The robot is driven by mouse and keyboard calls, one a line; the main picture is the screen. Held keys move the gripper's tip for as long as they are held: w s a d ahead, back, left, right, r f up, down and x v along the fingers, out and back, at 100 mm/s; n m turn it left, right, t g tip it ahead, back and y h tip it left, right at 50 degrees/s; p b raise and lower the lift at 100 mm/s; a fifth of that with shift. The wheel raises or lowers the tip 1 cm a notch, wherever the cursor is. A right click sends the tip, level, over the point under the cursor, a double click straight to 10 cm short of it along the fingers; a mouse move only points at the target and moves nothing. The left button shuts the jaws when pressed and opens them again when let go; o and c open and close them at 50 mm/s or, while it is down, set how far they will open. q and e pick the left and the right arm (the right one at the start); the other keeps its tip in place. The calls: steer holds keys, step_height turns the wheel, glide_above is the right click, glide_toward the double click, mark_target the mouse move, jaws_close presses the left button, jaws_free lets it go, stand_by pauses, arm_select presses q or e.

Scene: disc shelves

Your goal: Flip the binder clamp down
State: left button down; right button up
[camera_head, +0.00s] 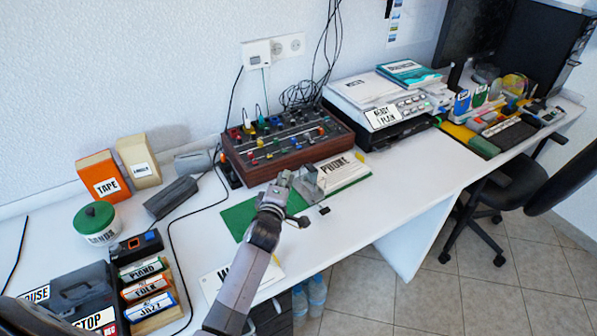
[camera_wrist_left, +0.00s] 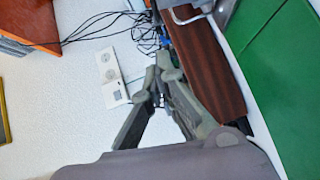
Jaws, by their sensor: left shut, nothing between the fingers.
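A grey binder clamp (camera_head: 309,187) sits at the left end of a white pad labelled PHONE (camera_head: 342,172), at mid desk in the head view. A metal piece at the top of the left wrist view (camera_wrist_left: 188,12) may be part of it. My left gripper (camera_head: 284,180) is just left of the clamp, above the green mat (camera_head: 238,216). I cannot tell whether it touches the clamp. Its fingers (camera_wrist_left: 160,88) are shut and empty in the left wrist view. The gripper hides part of the mat. My right gripper is not in view.
A brown mixer box (camera_head: 285,150) with knobs stands behind the gripper. A black cable (camera_head: 172,262) runs over the desk to the left. A small black item (camera_head: 324,210) lies in front of the clamp.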

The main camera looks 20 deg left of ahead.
mark_target(309, 175)
arm_select(q)
steer(key=w, duration=0.1)
steer(key=w+d, duration=0.1)
steer(key=w, duration=0.1)
steer(key=w+d+f, duration=0.1)
steer(key=shift+w, duration=0.3)
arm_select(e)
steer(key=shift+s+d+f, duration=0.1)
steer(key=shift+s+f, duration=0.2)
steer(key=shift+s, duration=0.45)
arm_select(q)
steer(key=shift+r, duration=0.1)
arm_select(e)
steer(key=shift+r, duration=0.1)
